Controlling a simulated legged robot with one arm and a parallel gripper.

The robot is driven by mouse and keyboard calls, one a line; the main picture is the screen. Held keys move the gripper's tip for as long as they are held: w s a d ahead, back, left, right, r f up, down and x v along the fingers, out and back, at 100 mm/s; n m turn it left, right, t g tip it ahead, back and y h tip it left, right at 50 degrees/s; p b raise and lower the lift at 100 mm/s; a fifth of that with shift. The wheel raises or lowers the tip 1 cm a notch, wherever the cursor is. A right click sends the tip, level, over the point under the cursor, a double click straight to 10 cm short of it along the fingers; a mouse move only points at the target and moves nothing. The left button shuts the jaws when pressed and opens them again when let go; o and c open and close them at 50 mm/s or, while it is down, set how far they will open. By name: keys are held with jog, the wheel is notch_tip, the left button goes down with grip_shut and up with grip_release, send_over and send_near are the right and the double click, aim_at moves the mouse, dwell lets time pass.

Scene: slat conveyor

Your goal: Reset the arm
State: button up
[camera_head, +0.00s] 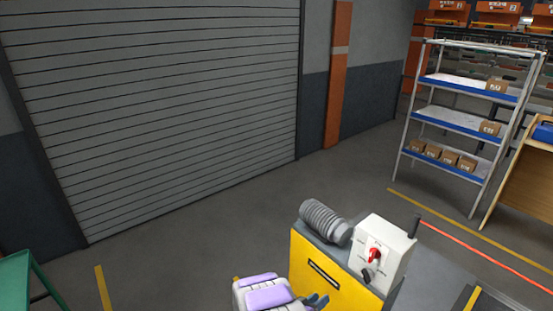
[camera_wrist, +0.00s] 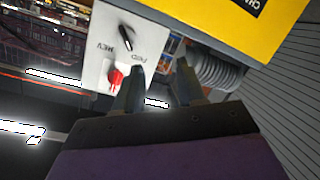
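My arm (camera_head: 265,294), white with lilac panels, shows at the bottom of the head view. My gripper (camera_head: 318,299) is beside the front of the yellow machine housing (camera_head: 318,268). In the wrist view my gripper (camera_wrist: 159,66) has its two dark fingers apart with nothing between them. Its fingertips point toward the white control box (camera_wrist: 103,45), which carries a red knob (camera_wrist: 115,77) and a black switch (camera_wrist: 126,33). In the head view the control box (camera_head: 383,248) and its red knob (camera_head: 375,255) are right of the gripper. I cannot tell whether a finger touches the box.
A grey ribbed motor (camera_head: 325,220) sits on the housing. A shelf rack (camera_head: 455,118) with small cartons stands at the back right, next to a wooden cabinet (camera_head: 525,185). A green stand (camera_head: 18,285) is at the lower left. The floor before the shutter (camera_head: 160,100) is clear.

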jog(key=w+a+r+g+y, duration=0.1)
jog(key=w+a+r+y, duration=0.4)
jog(key=a+r+y, duration=0.55)
jog(key=s+a+r+n+g+y, duration=0.1)
jog(key=s+a+r+g+y, duration=0.15)
jog(key=s+r, duration=0.2)
jog(key=s+a+r+n+g+y, duration=0.1)
jog(key=s+a+r, duration=0.3)
jog(key=r, duration=0.2)
jog(key=s+d+r+g+h, duration=0.1)
jog(key=s+d+r, duration=0.3)
jog(key=s, duration=0.9)
jog(key=s+d+r+g+b, duration=0.1)
jog(key=s+d+r+g, duration=0.3)
jog(key=s, duration=0.9)
jog(key=s+d+r+n+g+h, duration=0.1)
jog(key=s+d+r, duration=0.3)
jog(key=s, duration=0.9)
jog(key=d+g, duration=0.1)
jog(key=d, duration=0.2)
jog(key=shift+d+g+h+b, duration=0.3)
jog(key=shift+d+g+b, duration=0.05)
jog(key=shift+d, duration=0.05)
